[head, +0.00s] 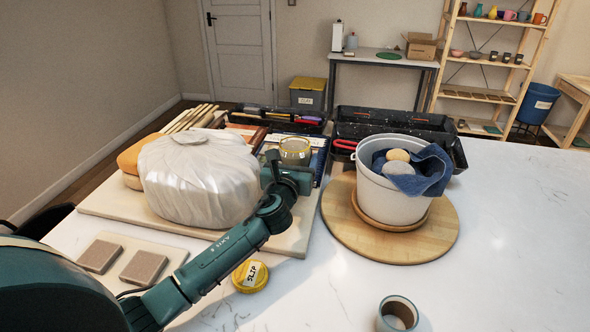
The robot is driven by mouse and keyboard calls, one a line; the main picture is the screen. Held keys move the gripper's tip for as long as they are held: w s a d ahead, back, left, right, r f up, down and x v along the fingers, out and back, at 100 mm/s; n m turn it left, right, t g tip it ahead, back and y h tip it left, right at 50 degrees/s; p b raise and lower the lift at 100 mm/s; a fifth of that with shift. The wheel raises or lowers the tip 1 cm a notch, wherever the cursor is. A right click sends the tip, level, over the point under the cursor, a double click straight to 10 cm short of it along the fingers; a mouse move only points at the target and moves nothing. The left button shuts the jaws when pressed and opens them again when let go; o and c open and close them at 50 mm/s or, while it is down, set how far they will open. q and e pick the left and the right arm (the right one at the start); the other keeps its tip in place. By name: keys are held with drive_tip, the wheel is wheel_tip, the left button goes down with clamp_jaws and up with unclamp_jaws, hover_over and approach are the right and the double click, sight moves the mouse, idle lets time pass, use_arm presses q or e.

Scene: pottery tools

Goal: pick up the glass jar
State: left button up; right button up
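The glass jar (295,151) has a yellowish rim. It stands beyond my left arm's end, near the books at the back of the table. My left gripper (290,172) is right in front of the jar in this view and overlaps its lower part. The fingers are hidden or too small to make out, so I cannot tell whether they are open or touch the jar. My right gripper is not in view.
A wrapped clay block (197,178) sits left of my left arm on a board. A bucket (390,199) with a blue cloth and stones stands on a round wooden board (345,233) to the right.

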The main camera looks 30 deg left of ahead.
use_arm(q)
wheel_tip(320, 180, up, 11)
idle(0.8)
drive_tip(key=shift+r, duration=0.1)
